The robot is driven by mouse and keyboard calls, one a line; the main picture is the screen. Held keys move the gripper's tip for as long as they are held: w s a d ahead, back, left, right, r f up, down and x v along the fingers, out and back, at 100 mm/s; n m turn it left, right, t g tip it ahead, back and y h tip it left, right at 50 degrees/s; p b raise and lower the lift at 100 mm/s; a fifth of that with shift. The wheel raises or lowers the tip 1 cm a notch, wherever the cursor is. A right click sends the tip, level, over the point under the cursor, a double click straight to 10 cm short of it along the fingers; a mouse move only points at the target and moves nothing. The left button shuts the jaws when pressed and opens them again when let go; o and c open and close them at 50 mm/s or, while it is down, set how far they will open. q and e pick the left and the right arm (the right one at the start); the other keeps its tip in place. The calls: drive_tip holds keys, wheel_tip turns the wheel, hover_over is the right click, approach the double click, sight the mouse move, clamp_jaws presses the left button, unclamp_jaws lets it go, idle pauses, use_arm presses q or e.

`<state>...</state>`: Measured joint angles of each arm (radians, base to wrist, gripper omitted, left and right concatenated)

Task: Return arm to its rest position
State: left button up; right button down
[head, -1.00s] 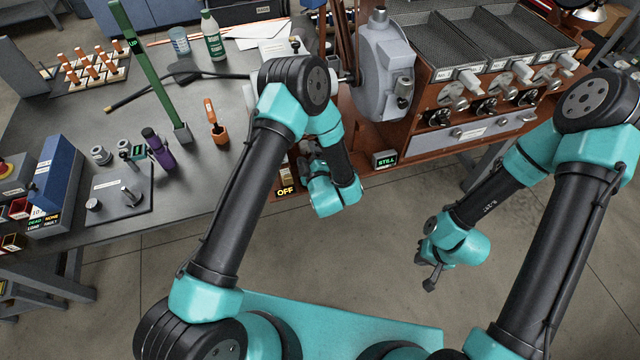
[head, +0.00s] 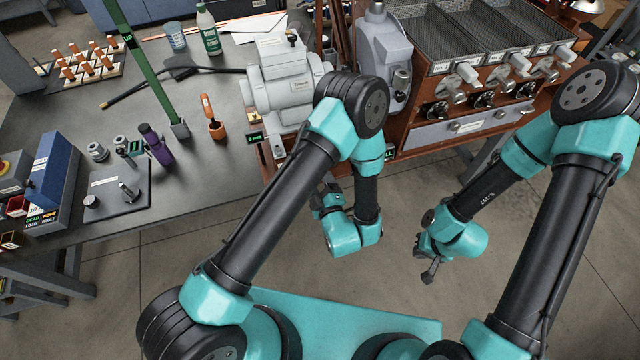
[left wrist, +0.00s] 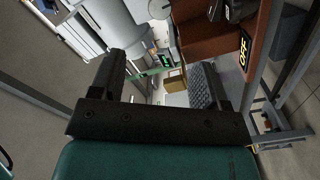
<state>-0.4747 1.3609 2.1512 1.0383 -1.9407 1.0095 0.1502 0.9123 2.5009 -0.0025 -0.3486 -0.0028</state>
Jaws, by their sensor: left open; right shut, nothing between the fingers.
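My left arm is bent over the front of the bench, with its teal wrist (head: 345,236) hanging above the floor. My left gripper (head: 326,193) is small and partly hidden in the head view. In the left wrist view its two black fingers (left wrist: 160,82) stand wide apart with nothing held between them. My right gripper (head: 430,272) hangs over the open floor at the right, pointing down. Its fingers are together and hold nothing. Both grippers are clear of the bench and apart from each other.
The grey bench (head: 220,165) carries a grey motor-like machine (head: 283,85), a green post (head: 145,65), an orange-handled tool (head: 215,128) and a purple item (head: 157,148). The wooden roaster cabinet (head: 480,105) stands behind my arms. Floor (head: 290,260) before the bench is free.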

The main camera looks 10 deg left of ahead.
use_arm(q)
drive_tip(key=shift+a, duration=0.1)
idle(0.3)
drive_tip(key=w+a+f+m+g+h, duration=0.1)
drive_tip(key=a+f+m+g+h, duration=0.5)
drive_tip(key=a+f+g+h, duration=0.15)
drive_tip(key=s+a+f+m+g+h, duration=0.1)
drive_tip(key=s+a+m+g+h, duration=0.4)
drive_tip(key=s, duration=0.7)
drive_tip(key=m+g, duration=0.2)
drive_tip(key=m, duration=0.2)
drive_tip(key=shift+s+a+f, duration=0.15)
drive_tip(key=shift+s+f, duration=0.05)
drive_tip(key=shift+s, duration=0.1)
drive_tip(key=shift+g, duration=0.25)
